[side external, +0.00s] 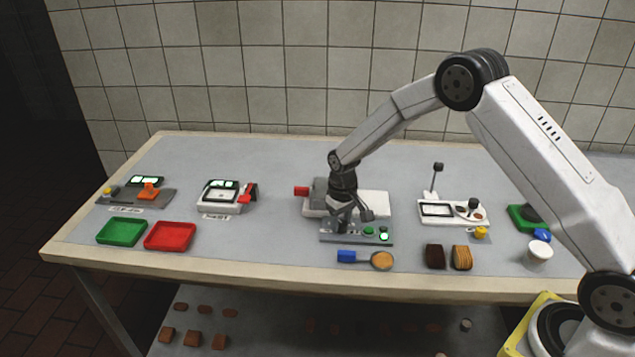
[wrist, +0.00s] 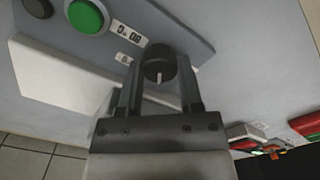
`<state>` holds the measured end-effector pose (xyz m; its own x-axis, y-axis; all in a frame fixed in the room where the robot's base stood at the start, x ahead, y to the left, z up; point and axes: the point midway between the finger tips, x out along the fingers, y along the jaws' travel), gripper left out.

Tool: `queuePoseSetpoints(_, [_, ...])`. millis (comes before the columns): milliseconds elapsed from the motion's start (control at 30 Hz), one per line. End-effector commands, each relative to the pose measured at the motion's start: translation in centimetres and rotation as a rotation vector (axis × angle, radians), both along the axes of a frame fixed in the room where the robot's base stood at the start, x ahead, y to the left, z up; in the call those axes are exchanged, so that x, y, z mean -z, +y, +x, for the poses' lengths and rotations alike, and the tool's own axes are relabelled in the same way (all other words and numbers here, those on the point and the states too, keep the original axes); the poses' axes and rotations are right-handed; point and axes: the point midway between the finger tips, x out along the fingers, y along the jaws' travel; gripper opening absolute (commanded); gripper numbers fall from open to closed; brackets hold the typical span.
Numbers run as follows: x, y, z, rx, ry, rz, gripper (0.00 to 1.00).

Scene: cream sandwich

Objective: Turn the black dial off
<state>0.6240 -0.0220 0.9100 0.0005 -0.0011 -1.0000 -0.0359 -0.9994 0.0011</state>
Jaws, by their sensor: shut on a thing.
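In the wrist view the black dial (wrist: 159,64) is a round knob with a white pointer mark, mounted on a grey control panel (wrist: 190,22). My gripper (wrist: 160,75) is shut on the dial, with one finger on each side of it. In the side external view my gripper (side external: 342,228) points down at the left end of the same panel (side external: 355,240), and it hides the dial there. A green button (wrist: 86,16) and a small display (wrist: 127,34) sit on the panel beside the dial.
A white machine with a red part (side external: 301,191) stands behind the panel. Dark and tan blocks (side external: 435,257) lie to the right. Green (side external: 122,232) and red (side external: 170,236) trays lie left, with free table between them and the panel.

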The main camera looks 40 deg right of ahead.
Motion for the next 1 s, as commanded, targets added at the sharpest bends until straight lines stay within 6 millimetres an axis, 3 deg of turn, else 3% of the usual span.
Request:
queuePoseSetpoints(367, [-0.01,0.03,-0.02,-0.198,0.001,0.002,0.00])
queuePoseSetpoints(1000, [0.00,0.06,-0.06,-0.781,0.002,0.002,0.00])
